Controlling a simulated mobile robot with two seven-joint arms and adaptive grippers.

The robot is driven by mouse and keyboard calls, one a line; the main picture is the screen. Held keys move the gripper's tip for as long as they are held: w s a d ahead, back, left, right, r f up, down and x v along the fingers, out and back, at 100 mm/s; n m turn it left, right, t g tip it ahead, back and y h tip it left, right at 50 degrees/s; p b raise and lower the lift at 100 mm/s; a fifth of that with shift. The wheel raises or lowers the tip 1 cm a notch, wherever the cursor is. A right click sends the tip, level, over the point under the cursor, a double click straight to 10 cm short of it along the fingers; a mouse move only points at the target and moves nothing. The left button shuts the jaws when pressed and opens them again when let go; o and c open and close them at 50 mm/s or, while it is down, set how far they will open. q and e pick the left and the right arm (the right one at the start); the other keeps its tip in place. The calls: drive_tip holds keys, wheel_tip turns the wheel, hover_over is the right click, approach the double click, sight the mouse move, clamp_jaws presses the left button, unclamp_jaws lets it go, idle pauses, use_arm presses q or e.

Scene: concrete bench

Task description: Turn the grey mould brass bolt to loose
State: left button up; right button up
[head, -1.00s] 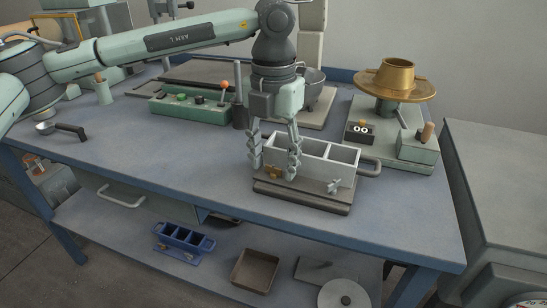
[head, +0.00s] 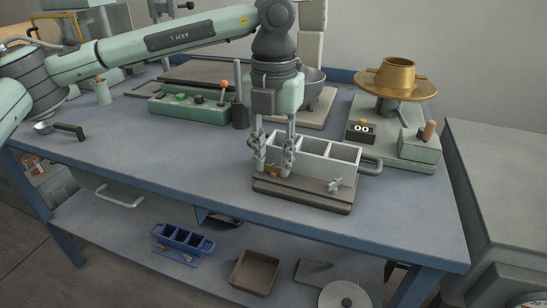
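The grey mould (head: 338,172), a box with open compartments, sits on a dark base plate (head: 300,195) near the bench's front edge. A small brass bolt (head: 272,171) shows low on its front face at the left. A silver wing-shaped bolt (head: 335,185) is on the front at the right. My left gripper (head: 273,168) points down at the mould's left front, its fingers on either side of the brass bolt. The fingers are apart, with a gap between them; contact with the bolt cannot be made out. My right gripper is out of view.
A blue mould (head: 184,238) and a brown tray (head: 255,271) are on the lower shelf. A green control box (head: 190,108) stands behind left. A machine with a brass pan (head: 395,80) stands behind right. The bench's front left is mostly clear.

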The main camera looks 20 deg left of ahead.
sight(273, 165)
use_arm(q)
drive_tip(key=o, duration=0.4)
drive_tip(key=shift+o, duration=0.2)
wheel_tip(273, 165, up, 12)
idle(0.6)
